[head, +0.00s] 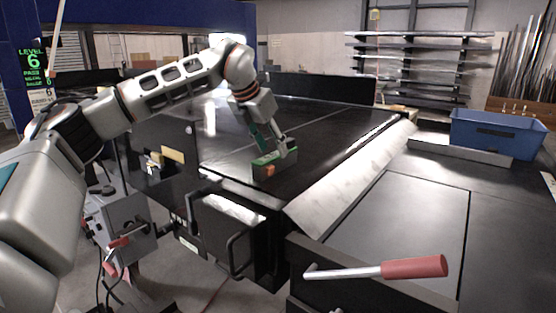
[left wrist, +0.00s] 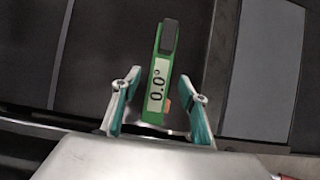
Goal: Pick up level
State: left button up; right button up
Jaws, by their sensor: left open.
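In the head view the level (head: 268,162) is at the near edge of the black conveyor (head: 330,112). In the left wrist view the level (left wrist: 160,75) stands between the two fingers. My left gripper (head: 275,148) is over the level with its fingers apart, one on each side. In the left wrist view the left gripper (left wrist: 160,95) shows gaps between the fingers and the level. My right gripper is not in view.
A blue bin (head: 495,133) stands on the table at the right. A red-handled lever (head: 415,267) is at the front right. A sloped metal plate (head: 345,180) borders the conveyor. The conveyor behind the level is clear.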

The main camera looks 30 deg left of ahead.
aim_at(276, 154)
pick_arm(q)
jog(key=x, duration=0.4)
jog(key=shift+w+f+p, duration=0.1)
jog(key=shift+f+p, duration=0.05)
jog(key=shift+p, duration=0.2)
jog(key=shift+c, duration=0.4)
grip_shut()
notch_tip(276, 154, up, 20)
